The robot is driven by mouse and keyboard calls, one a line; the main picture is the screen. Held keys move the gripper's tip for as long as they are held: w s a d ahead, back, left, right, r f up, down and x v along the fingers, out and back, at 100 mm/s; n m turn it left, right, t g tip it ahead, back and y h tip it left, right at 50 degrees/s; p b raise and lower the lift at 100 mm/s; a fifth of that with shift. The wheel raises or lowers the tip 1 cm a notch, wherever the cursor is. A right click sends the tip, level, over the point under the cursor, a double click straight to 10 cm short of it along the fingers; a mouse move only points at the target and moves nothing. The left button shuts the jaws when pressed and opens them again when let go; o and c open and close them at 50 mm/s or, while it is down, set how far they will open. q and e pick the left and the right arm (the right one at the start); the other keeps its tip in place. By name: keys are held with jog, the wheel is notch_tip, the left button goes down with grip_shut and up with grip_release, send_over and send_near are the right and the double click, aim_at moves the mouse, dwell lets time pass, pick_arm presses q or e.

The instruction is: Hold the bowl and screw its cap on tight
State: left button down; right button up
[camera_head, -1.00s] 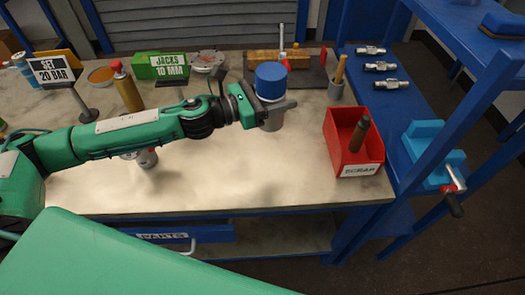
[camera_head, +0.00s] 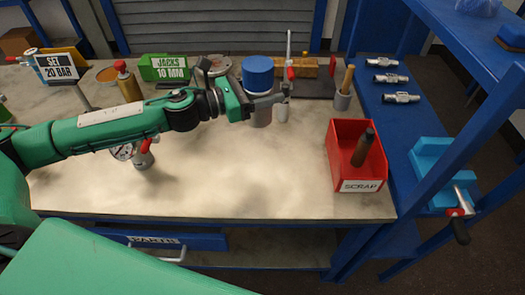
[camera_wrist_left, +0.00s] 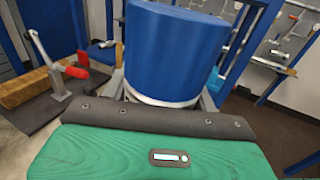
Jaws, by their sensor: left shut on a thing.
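The bowl (camera_head: 260,117) is a pale grey vessel, upright over the bench, with the blue cap (camera_head: 258,74) on its top. My left gripper (camera_head: 267,104) is shut on the bowl just below the cap, and its grey finger crosses the front of the bowl. In the left wrist view the cap (camera_wrist_left: 175,50) fills the upper middle, with a white rim (camera_wrist_left: 160,99) under it. The cap looks level; how tight it sits cannot be told. Whether the bowl's base touches the bench is unclear. My right gripper is not in view.
A red scrap bin (camera_head: 345,165) stands at the bench's right front. A pressure gauge (camera_head: 124,151) sits below my left arm. The front middle bench is clear.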

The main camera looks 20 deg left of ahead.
pick_arm(q)
notch_tip(320, 180, down, 14)
jog(key=b, duration=0.2)
jog(key=shift+f, duration=0.15)
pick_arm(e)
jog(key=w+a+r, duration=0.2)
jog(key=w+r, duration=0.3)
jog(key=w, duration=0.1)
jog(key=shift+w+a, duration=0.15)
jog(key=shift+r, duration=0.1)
